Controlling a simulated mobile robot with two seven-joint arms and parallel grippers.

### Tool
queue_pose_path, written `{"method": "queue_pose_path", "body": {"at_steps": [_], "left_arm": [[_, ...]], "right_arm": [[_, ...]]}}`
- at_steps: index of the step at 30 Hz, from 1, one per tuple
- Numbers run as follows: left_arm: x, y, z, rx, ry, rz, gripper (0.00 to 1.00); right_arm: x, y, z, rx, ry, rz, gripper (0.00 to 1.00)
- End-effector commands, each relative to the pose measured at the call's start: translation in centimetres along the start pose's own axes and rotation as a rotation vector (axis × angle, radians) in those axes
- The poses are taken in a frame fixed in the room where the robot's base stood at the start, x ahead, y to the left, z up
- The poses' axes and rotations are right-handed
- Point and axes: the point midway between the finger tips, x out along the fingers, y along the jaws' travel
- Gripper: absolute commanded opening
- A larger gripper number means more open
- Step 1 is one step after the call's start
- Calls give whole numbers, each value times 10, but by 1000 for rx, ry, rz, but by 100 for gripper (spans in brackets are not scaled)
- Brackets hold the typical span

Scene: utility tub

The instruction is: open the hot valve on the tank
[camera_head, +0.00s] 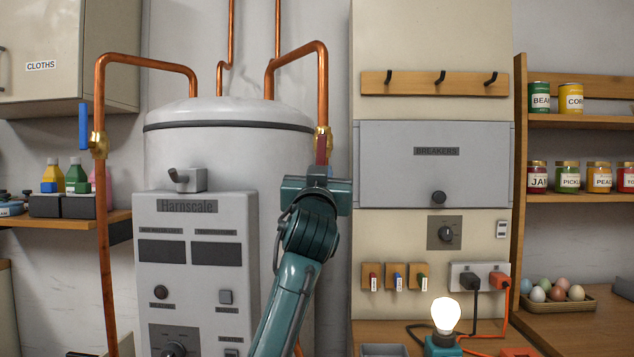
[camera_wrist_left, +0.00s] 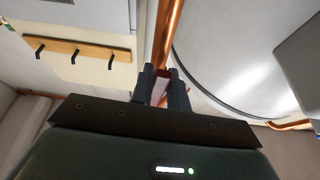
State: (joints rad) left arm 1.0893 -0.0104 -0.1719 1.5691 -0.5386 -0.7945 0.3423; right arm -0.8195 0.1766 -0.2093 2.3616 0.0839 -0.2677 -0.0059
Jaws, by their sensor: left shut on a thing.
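The white tank (camera_head: 230,150) stands behind a grey control box marked Harnscale. On the copper pipe at its right is a brass valve (camera_head: 328,138) with a red handle (camera_head: 321,152). The handle's visible part runs down from the brass body; its lower part is hidden by my left gripper (camera_head: 318,172). The gripper is shut on the red handle, whose pale reddish strip (camera_wrist_left: 159,91) shows between the fingers (camera_wrist_left: 160,80) in the left wrist view. A second brass valve (camera_head: 98,145) with an upright blue handle (camera_head: 84,127) is on the left pipe. My right gripper is not in view.
The control box (camera_head: 196,230) stands close to the left of my arm. To the right are a wall panel with a breaker box (camera_head: 437,165), a hook rail (camera_head: 434,84) and small key hooks (camera_head: 397,277). A lit bulb (camera_head: 445,314) stands on the counter below.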

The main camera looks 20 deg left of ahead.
Motion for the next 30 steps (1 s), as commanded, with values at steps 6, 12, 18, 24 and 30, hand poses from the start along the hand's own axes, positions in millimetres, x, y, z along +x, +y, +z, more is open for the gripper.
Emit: {"method": "queue_pose_path", "body": {"at_steps": [6,12,18,24,30], "left_arm": [[0,2,1,-55,-3,-21,0],[0,2,0,-72,-2,-27,0],[0,3,-1,-74,0,-27,0],[0,3,-1,-73,1,-26,24],[0,2,-1,-70,1,-27,38]], "right_arm": [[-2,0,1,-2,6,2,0],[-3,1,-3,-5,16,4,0],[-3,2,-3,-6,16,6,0],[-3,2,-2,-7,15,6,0],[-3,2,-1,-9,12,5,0]]}}
